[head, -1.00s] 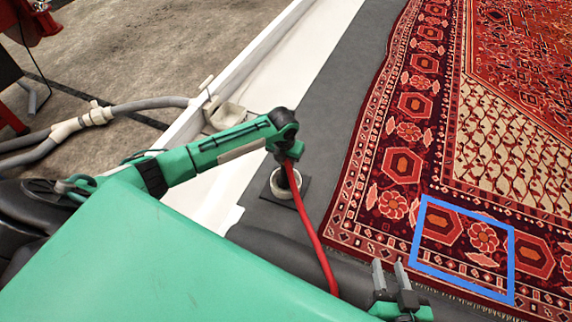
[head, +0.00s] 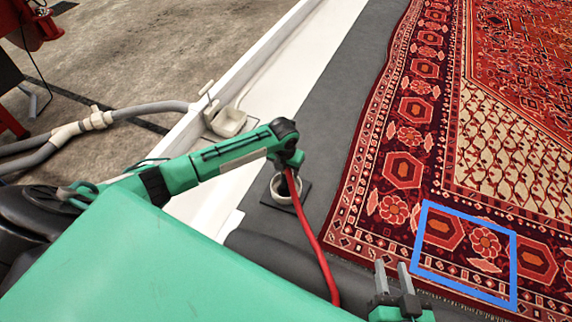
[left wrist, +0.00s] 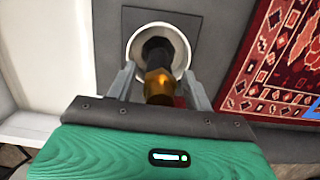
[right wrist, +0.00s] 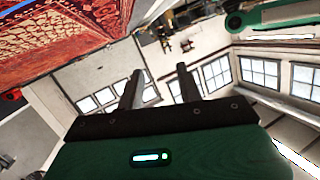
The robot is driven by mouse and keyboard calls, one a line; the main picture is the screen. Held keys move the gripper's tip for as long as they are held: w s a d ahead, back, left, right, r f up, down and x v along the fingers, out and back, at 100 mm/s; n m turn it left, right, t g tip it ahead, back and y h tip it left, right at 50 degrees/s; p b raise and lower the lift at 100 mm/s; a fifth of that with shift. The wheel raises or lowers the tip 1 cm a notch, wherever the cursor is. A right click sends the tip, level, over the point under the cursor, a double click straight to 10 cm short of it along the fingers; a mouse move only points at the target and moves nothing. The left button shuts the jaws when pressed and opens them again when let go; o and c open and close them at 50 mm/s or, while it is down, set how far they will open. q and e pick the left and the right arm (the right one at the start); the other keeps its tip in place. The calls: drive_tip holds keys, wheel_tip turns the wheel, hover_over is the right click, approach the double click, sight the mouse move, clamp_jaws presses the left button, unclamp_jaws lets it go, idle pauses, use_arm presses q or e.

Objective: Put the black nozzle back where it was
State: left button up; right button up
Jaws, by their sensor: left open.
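The black nozzle (left wrist: 157,50) with its brass collar (left wrist: 159,86) stands in a round white holder (left wrist: 184,52) in the left wrist view. My left gripper (left wrist: 159,72) is open, with one finger on each side of the nozzle; whether they touch it I cannot tell. In the head view my left wrist covers most of that gripper above the holder (head: 274,193). A red hose (head: 317,250) runs from there toward the front. My right gripper (head: 393,270) is open and empty near the rug's front edge; its spread fingers also show in the right wrist view (right wrist: 156,80).
A patterned red rug (head: 490,120) fills the right side, with a blue square outline (head: 421,236) on it. Grey hoses (head: 97,119) lie beyond the curb. Grey floor (head: 335,110) beside the rug is clear.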

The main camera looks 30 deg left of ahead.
use_arm(q)
drive_tip(key=shift+r, duration=0.4)
drive_tip(key=r+p, duration=0.1)
drive_tip(key=r, duration=0.2)
drive_tip(key=s+r+p, duration=0.1)
drive_tip(key=r, duration=0.3)
drive_tip(key=r+p, duration=0.1)
drive_tip(key=r, duration=0.3)
drive_tip(key=shift+s, duration=0.2)
drive_tip(key=s+d+f+n+t+h, duration=0.2)
drive_tip(key=s+d+n+h, duration=0.1)
drive_tip(key=s+d+n, duration=0.5)
drive_tip(key=s+d+f+n+t+h, duration=0.1)
drive_tip(key=s+d+f+n+h, duration=0.1)
drive_tip(key=s+d+n, duration=0.6)
drive_tip(key=s+r+n+t, duration=0.5)
drive_tip(key=s+r+n, duration=0.2)
drive_tip(key=n, duration=0.9)
drive_tip(key=shift+s+r+n+y, duration=0.3)
drive_tip(key=shift+s+y, duration=0.1)
drive_tip(key=shift+s, duration=0.45)
use_arm(e)
drive_tip(key=d+g, duration=0.1)
drive_tip(key=s+d+f+g+h, duration=0.1)
drive_tip(key=d+g, duration=0.1)
drive_tip(key=d+f+g+h, duration=0.1)
drive_tip(key=shift+s+d, duration=0.15)
drive_tip(key=shift+s, duration=0.05)
drive_tip(key=shift+g, duration=0.3)
